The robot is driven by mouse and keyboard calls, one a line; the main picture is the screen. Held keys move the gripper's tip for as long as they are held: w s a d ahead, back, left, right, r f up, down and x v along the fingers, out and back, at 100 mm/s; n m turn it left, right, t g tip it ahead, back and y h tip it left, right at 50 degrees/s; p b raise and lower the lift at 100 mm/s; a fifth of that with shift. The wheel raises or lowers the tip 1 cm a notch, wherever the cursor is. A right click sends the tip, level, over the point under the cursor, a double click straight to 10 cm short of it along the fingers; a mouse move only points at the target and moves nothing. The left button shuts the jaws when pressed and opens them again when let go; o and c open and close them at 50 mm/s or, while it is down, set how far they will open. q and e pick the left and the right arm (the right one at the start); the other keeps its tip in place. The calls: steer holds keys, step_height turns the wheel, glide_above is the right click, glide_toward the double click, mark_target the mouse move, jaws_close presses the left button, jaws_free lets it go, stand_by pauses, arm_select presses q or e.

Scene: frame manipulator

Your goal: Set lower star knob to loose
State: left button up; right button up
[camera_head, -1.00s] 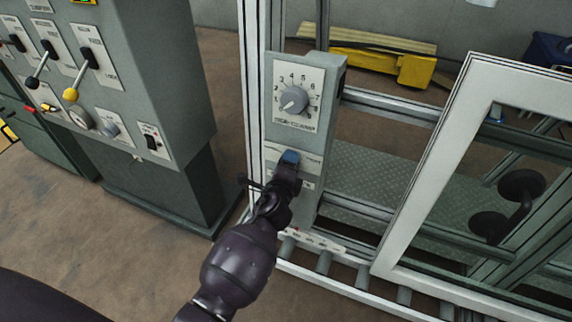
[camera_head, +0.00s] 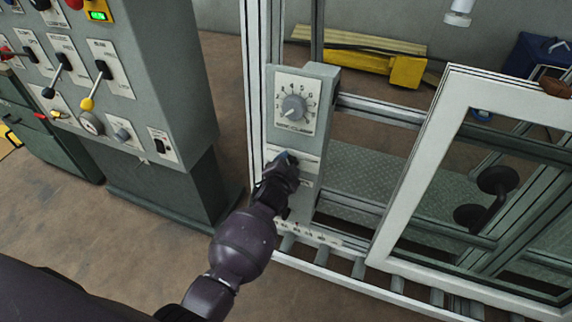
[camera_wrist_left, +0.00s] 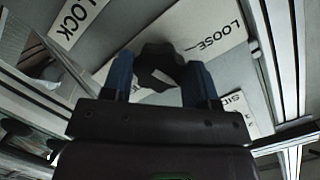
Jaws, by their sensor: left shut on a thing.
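My left gripper (camera_head: 284,160) reaches to the lower part of a grey panel box on the metal frame. In the left wrist view, its blue fingertips (camera_wrist_left: 160,82) sit on both sides of a dark star knob (camera_wrist_left: 158,62) and are shut on it. A white LOOSE label (camera_wrist_left: 212,38) lies to the upper right of the knob, and a LOCK label (camera_wrist_left: 78,20) to the upper left. The knob's pointing direction is unclear. In the head view the gripper and wrist hide most of the knob. My right gripper is not in view.
A grey numbered dial (camera_head: 294,107) sits above the gripper on the same panel. A control cabinet (camera_head: 165,70) with levers stands at the left. A framed clear door (camera_head: 425,160) with a dark handle is at the right. Bare floor lies between cabinet and frame.

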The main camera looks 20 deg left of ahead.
arm_select(q)
steer(key=n+h+p, duration=0.1)
steer(key=n, duration=0.3)
steer(key=n+h+p, duration=0.2)
steer(key=n, duration=0.3)
steer(key=shift+f+n, duration=0.1)
steer(key=shift+n, duration=0.2)
stand_by(0.6)
steer(key=o, duration=0.9)
steer(key=shift+a, duration=0.1)
steer(key=p+v, duration=0.2)
steer(key=v, duration=0.8)
steer(key=shift+s+r+p, duration=0.25)
steer(key=shift+s+p, duration=0.1)
steer(key=shift+p, duration=0.05)
